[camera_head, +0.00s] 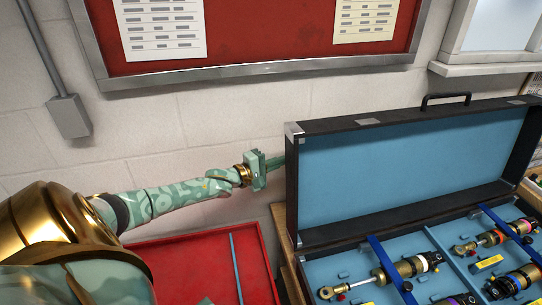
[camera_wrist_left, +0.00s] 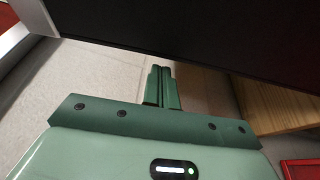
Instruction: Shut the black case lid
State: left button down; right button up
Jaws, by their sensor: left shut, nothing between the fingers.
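The black case (camera_head: 300,262) stands open at the right of the head view. Its lid (camera_head: 400,168) is raised roughly upright, with a blue lining facing me and a handle (camera_head: 446,97) on its top edge. My left gripper (camera_head: 280,162) is at the lid's left edge, its fingertips partly hidden by or close against that edge. In the left wrist view its fingers (camera_wrist_left: 162,85) are shut with nothing between them, and the dark outer face of the lid (camera_wrist_left: 220,32) fills the top. I cannot tell whether they touch. My right gripper is not in view.
Several shock absorbers (camera_head: 408,268) lie in the blue case bottom, with blue straps (camera_head: 388,262) across it. A red tray (camera_head: 200,262) lies left of the case. A wall with a red notice board (camera_head: 270,35) and a conduit box (camera_head: 68,117) stands behind.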

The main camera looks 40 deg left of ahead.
pick_arm(q)
jog(key=shift+s+d, duration=0.4)
jog(key=shift+d, duration=0.15)
jog(key=shift+r, duration=0.1)
